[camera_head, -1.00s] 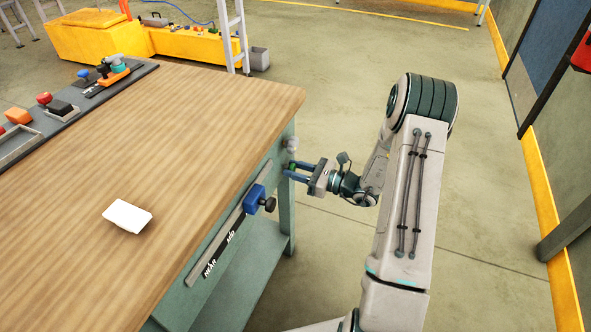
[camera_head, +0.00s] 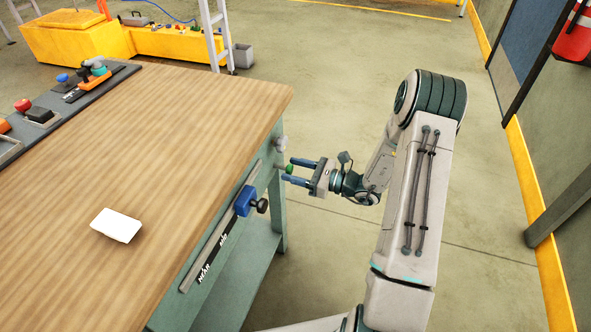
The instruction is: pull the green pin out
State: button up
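The green pin (camera_head: 289,169) sticks out from the side of the bench near its far right corner. A short grey shaft shows between its green head and the bench. My gripper (camera_head: 288,171) points left at it from the right. Its two blue fingers are apart, one beyond and one on the near side of the green head, which sits at about the fingertips. I see a gap on the near side; contact with the far finger cannot be told.
A blue clamp (camera_head: 246,200) with a black knob sits on a rail (camera_head: 215,240) along the bench side. A pale knob (camera_head: 279,143) is just above the pin. A white block (camera_head: 117,225) lies on the wooden bench top (camera_head: 190,130). Floor to the right is clear.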

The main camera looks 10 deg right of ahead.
jog(key=v, duration=1.3)
jog(key=shift+s+d+p, duration=0.25)
jog(key=shift+d+p, duration=0.05)
jog(key=shift+p, duration=0.1)
jog(key=s+a+r+n+g+h+p, duration=0.35)
jog(key=s+a+r+n+g, duration=0.2)
jog(key=r, duration=0.35)
jog(key=s+a+r+n+g+h+p, duration=0.2)
jog(key=s+a+r+n+g+p, duration=0.2)
jog(key=s+a+r+n+g, duration=0.25)
jog(key=s+d+r+n+t+h+p, duration=0.1)
jog(key=s+r+n+t+h+p, duration=0.1)
jog(key=r, duration=0.7)
jog(key=s+d+r+n+t+h+p, duration=0.1)
jog(key=s+r+n+t+h+p, duration=0.2)
jog(key=r+n+h+p, duration=0.3)
notch_tip(320, 180, up, 3)
jog(key=s+n+h, duration=0.1)
jog(key=n+h, duration=0.1)
jog(key=n, duration=0.2)
jog(key=shift+s+t, duration=0.3)
jog(key=shift+s, duration=0.05)
